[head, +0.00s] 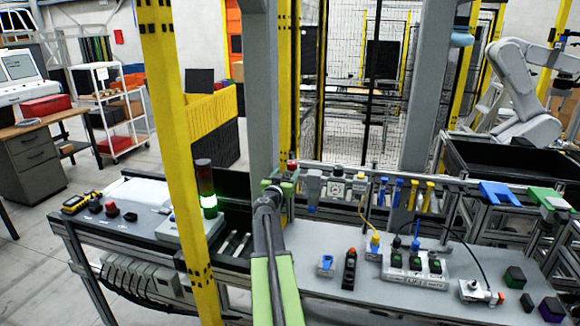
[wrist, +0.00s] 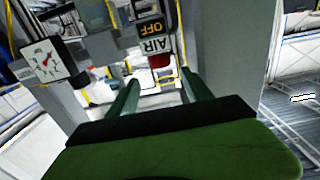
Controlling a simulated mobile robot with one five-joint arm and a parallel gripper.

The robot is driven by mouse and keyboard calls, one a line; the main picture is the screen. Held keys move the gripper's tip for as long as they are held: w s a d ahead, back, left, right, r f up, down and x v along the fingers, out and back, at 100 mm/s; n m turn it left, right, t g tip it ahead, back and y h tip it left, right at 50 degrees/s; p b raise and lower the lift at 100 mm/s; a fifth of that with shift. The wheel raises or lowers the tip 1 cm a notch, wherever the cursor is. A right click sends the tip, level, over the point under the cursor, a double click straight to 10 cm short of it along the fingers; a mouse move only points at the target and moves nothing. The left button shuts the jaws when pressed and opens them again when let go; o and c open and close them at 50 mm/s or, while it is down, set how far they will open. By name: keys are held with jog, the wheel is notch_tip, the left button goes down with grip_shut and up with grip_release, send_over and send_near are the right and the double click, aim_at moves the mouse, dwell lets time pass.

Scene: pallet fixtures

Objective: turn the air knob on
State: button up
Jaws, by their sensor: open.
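In the wrist view, the red air knob (wrist: 159,62) shows beyond my fingers, next to a white AIR label (wrist: 156,45) and a black OFF label (wrist: 151,28), both appearing upside down. My gripper (wrist: 163,90) is open, with its two green fingers apart and nothing between them. The knob lies ahead of the gap between the fingertips, and no contact is visible. In the head view, my gripper (head: 277,187) is by the grey post at the back of the bench. A small red part (head: 292,165) shows just above it; I cannot tell whether it is the knob.
A white gauge plate (wrist: 43,60) is left of the labels in the wrist view. A yellow post (head: 177,130) and a lit signal tower (head: 206,190) stand left of my arm. The grey bench (head: 330,290) carries a button box (head: 415,268) and several small fixtures.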

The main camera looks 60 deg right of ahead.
aim_at(291, 166)
jog(key=x, duration=0.8)
jog(key=shift+w+d, duration=0.2)
grip_shut()
